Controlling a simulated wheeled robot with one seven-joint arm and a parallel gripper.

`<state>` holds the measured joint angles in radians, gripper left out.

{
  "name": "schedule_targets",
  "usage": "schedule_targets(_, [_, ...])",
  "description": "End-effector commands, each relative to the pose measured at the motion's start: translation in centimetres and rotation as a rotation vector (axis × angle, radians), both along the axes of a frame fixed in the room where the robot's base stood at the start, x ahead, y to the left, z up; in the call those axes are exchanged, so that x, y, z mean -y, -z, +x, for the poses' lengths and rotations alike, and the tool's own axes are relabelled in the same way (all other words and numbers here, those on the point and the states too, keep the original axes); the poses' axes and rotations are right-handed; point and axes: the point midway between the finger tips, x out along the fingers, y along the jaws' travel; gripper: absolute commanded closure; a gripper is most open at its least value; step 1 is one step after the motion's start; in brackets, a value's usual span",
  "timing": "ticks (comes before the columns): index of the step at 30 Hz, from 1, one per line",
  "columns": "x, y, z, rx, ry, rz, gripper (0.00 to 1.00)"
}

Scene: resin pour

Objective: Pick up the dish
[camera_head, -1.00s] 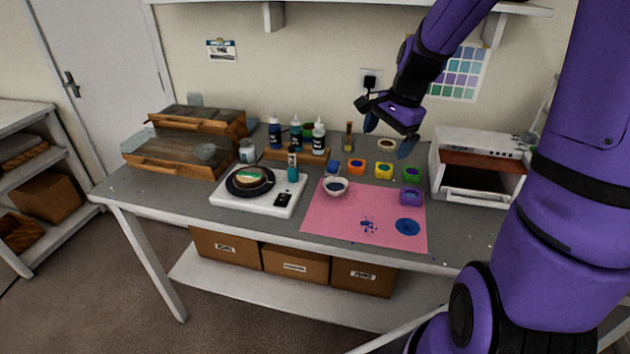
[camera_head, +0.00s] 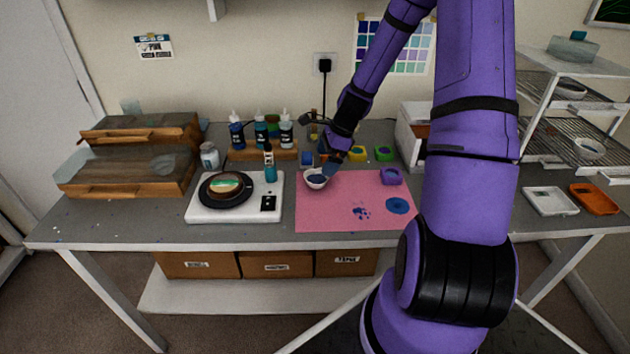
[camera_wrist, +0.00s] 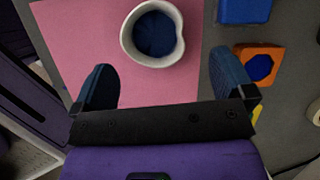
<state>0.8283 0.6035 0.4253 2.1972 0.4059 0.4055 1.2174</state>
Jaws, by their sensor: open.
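A small white dish (camera_head: 314,180) with blue inside stands on the pink mat (camera_head: 330,215), near the mat's back left corner. In the wrist view, the dish (camera_wrist: 128,40) has a pointed lip on one side, and a dark blue fill covers its bottom. My gripper (camera_head: 328,166) is close to the dish, at its back right. In the wrist view my gripper (camera_wrist: 165,78) is open, with nothing between its two blue fingers. The dish lies just beyond the fingertips, apart from them. In the head view one finger partly overlaps the dish.
A white scale (camera_head: 196,211) carrying a black round plate is left of the mat. Dropper bottles (camera_head: 237,135) stand behind. Blue spots mark the mat's front right, otherwise clear.

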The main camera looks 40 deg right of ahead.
Motion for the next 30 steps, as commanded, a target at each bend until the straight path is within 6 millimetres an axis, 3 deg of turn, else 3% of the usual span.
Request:
schedule_targets(8, [-0.8,1.7,0.2,0.000,0.000,0.001,0.00])
schedule_targets(18, [-2.7,5.4,0.7,0.000,-0.003,0.001,0.00])
schedule_targets(28, [-2.8,5.8,0.8,0.001,-0.001,-0.001,0.00])
schedule_targets(30, [-2.8,5.8,0.8,0.001,-0.001,-0.001,0.16])
